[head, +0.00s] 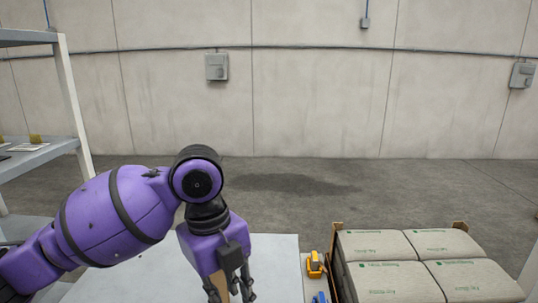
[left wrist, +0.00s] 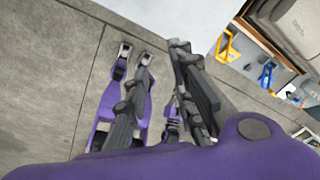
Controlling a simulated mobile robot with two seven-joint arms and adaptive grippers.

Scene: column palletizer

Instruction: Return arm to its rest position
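My left arm comes in from the left in the head view and bends down at a dark-ringed joint. Its left gripper (head: 230,292) hangs in front of a pale flat surface (head: 278,262), with the fingertips cut off by the lower edge. In the left wrist view the dark fingers of my left gripper (left wrist: 165,62) stand apart with floor between them, and no held object shows. A tan strip shows beside the fingers in the head view; I cannot tell what it is. My right gripper is not seen in the head view.
Light sacks (head: 408,262) lie in a brown-edged holder at lower right. A yellow item (head: 315,265) and a blue item (head: 320,297) sit beside it. A grey shelf (head: 40,155) stands at left. The floor (head: 300,190) behind is clear up to the concrete wall.

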